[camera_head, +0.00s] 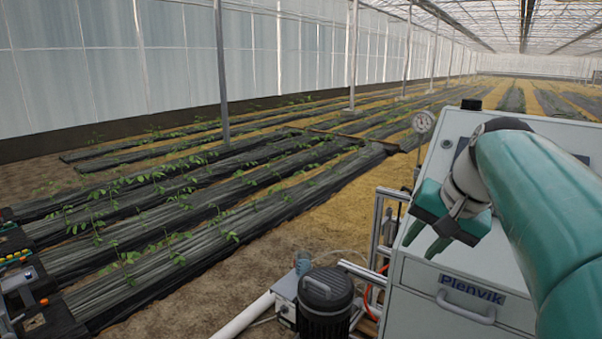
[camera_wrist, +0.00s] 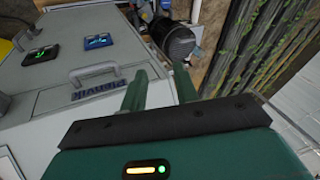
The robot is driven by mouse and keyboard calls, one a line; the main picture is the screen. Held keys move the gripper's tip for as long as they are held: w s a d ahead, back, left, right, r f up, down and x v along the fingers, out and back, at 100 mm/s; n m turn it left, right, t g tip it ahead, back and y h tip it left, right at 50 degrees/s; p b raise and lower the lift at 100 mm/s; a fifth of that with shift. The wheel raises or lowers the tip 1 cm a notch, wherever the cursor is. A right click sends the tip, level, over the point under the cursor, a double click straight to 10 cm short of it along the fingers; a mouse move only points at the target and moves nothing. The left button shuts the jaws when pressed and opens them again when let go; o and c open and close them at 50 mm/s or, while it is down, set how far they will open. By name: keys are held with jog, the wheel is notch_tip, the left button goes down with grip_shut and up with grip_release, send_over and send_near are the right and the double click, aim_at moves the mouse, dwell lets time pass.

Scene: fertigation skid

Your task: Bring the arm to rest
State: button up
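My gripper (camera_head: 423,244) hangs in front of the upper left part of a pale grey cabinet in the head view, its two green fingers pointing down and to the left. In the wrist view my gripper (camera_wrist: 161,74) shows its fingers spread apart with nothing between them. My green arm reaches in from the right of the head view, bent at the wrist. The cabinet (camera_head: 417,277) is marked "Plenvik" and has a handle (camera_head: 466,308). Whether the gripper touches the cabinet cannot be told.
A black motor (camera_head: 325,300) stands left of the cabinet, near a white pipe (camera_head: 243,316) and metal frame. A round gauge (camera_head: 423,121) stands behind the cabinet. Planted beds (camera_head: 200,190) spread left. Two small panels, one green-lit (camera_wrist: 41,54) and one blue-lit (camera_wrist: 98,41), show on the cabinet.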

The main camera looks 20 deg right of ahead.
jog(key=s+a+f+n, duration=0.2)
jog(key=a+f+n, duration=0.2)
jog(key=a+f, duration=0.3)
jog(key=s+a+f+n, duration=0.2)
jog(key=a+f+n, duration=0.3)
jog(key=a, duration=1.1)
notch_tip(320, 180, down, 3)
jog(key=shift+s+f+n+h, duration=0.15)
jog(key=shift+n+h, duration=0.15)
jog(key=shift+h, duration=0.1)
